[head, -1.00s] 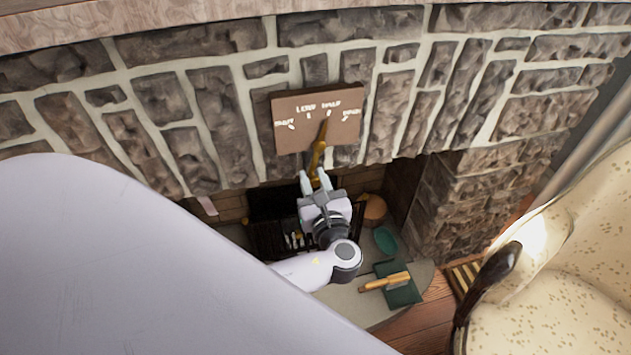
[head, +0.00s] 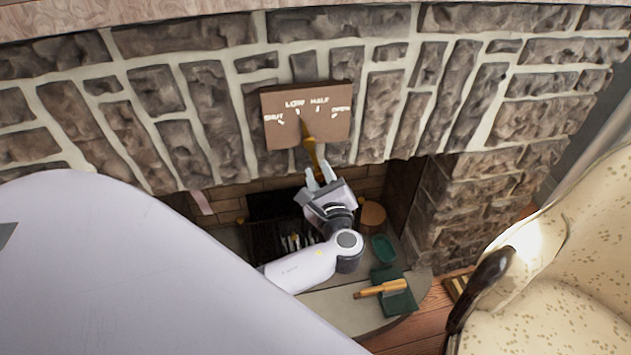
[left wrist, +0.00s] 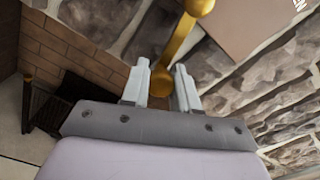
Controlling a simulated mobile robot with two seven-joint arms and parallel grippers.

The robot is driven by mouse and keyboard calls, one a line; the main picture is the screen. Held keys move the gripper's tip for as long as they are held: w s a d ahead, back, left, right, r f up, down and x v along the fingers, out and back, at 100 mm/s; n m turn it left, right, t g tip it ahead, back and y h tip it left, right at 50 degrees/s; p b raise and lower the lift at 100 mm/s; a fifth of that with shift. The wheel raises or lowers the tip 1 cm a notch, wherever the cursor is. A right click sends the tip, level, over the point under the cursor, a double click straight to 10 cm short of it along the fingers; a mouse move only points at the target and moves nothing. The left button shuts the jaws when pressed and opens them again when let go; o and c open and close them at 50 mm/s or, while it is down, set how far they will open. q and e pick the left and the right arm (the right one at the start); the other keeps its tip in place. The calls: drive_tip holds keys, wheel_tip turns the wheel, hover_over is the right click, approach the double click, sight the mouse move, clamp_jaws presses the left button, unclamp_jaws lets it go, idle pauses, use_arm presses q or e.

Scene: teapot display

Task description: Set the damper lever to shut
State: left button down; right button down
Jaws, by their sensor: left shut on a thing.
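The brass damper lever (head: 311,153) is mounted on a brown plate (head: 335,125) on the stone chimney front. The plate is marked SHUT, LOW, HALF and OPEN from left to right. The lever's pointed upper end is at the LOW mark. My left gripper (head: 320,178) is shut on the lever's lower end, below the plate. In the left wrist view the gold lever (left wrist: 180,42) runs down between the two pale fingers (left wrist: 163,75), its rounded end between them. My right gripper is not in view.
The fireplace opening with a dark grate (head: 278,240) lies below. On the hearth are a green dish (head: 382,248), a round wooden piece (head: 372,215) and a wooden-handled brush (head: 381,289) on a green pan. A patterned armchair (head: 570,270) stands at right.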

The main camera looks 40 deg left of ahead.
use_arm(q)
drive_tip(key=n, duration=0.1)
drive_tip(key=w+d+n+b, duration=0.1)
drive_tip(key=shift+w+d+r+n, duration=0.1)
drive_tip(key=shift+w+r+n, duration=0.1)
drive_tip(key=shift+n, duration=0.2)
drive_tip(key=shift+w+d+r+n+b, duration=0.45)
drive_tip(key=shift+n+b, duration=0.35)
drive_tip(key=shift+n, duration=0.2)
drive_tip(key=shift+w+d+r+n+b, duration=0.15)
drive_tip(key=shift+w+r+n+b, duration=0.2)
drive_tip(key=shift+n, duration=0.45)
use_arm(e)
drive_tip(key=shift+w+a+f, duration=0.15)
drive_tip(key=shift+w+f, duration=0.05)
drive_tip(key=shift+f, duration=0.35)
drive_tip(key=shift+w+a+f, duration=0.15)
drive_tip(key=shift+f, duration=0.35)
use_arm(q)
drive_tip(key=shift+s+r, duration=0.1)
drive_tip(key=shift+r, duration=0.05)
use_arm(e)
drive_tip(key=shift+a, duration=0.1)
use_arm(q)
drive_tip(key=c, duration=0.9)
unclamp_jaws()
drive_tip(key=shift+d, duration=0.1)
drive_tip(key=v, duration=0.7)
